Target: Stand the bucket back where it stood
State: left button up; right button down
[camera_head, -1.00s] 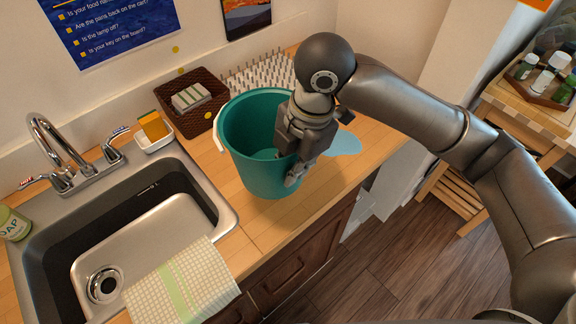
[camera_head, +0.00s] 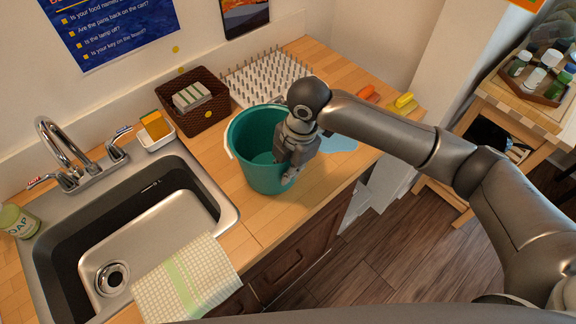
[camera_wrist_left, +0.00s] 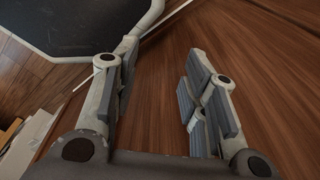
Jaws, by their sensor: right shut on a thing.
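The teal bucket (camera_head: 250,160) is upright at the counter (camera_head: 222,222), to the right of the sink. Its white handle hangs down on its left side. I cannot tell whether its base touches the counter. My right gripper (camera_head: 288,172) is shut on the bucket's right wall at the rim, hiding part of that side. My left gripper (camera_wrist_left: 160,100) shows only in the left wrist view. Its fingers are apart with nothing between them, above brown wood.
A light blue patch (camera_head: 340,142) lies right of the bucket. Behind are a brown basket (camera_head: 205,117), a peg rack (camera_head: 265,75) and a sponge tray (camera_head: 157,138). The sink (camera_head: 140,235) and a checked towel (camera_head: 187,278) are left. Orange and yellow items (camera_head: 404,101) lie far right.

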jog(key=c, duration=1.9)
grip_release()
jog(key=shift+f, duration=0.15)
jog(key=o, duration=0.4)
jog(key=shift+r, duration=0.6)
jog(key=r+b, duration=0.1)
jog(key=r, duration=0.2)
jog(key=d+r+b, duration=0.1)
jog(key=r, duration=0.3)
jog(key=r+b, duration=0.1)
jog(key=r, duration=0.3)
jog(key=shift+s+d, duration=0.2)
jog(key=shift+d, duration=0.2)
